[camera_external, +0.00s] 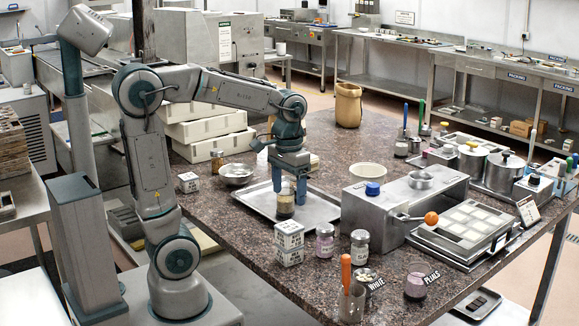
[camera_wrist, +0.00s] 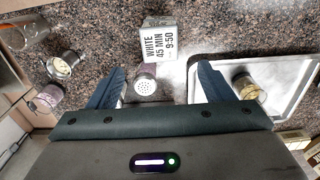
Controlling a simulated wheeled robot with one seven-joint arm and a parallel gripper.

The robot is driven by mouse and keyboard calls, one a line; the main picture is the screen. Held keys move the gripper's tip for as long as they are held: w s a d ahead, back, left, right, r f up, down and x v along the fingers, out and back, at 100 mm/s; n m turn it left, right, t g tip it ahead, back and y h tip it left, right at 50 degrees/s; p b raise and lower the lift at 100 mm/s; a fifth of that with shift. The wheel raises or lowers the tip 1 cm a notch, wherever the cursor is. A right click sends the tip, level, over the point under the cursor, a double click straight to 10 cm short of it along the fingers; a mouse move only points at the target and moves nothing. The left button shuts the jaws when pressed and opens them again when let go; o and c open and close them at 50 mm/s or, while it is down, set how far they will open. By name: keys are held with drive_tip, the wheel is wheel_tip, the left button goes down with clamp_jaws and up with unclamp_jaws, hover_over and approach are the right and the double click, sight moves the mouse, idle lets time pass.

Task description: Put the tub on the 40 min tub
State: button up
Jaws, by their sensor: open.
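My gripper (camera_external: 289,190) is open and empty, pointing down near the front of the metal tray. In the wrist view its fingers (camera_wrist: 158,90) stand apart. A boxy white tub (camera_wrist: 158,38) labelled "WHITE 45 MIN 9:50" lies beyond the fingers, beside the tray. In the external view two white labelled tubs are stacked, the upper (camera_external: 289,233) on the lower (camera_external: 288,257), below and in front of my gripper. Another small white tub (camera_external: 188,182) stands at the table's left edge. No label reading 40 min is legible to me.
A shaker (camera_wrist: 145,82) shows between the fingers in the wrist view. The metal tray (camera_external: 322,208) holds a small jar (camera_external: 284,205). A pink jar (camera_external: 325,243) and a pale jar (camera_external: 360,247) stand right of the stack, near a metal machine (camera_external: 385,212).

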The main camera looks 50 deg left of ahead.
drive_tip(key=s+a+f+t, duration=0.3)
drive_tip(key=s+a+f, duration=0.2)
drive_tip(key=s, duration=0.2)
drive_tip(key=shift+a, duration=0.35)
idle(1.0)
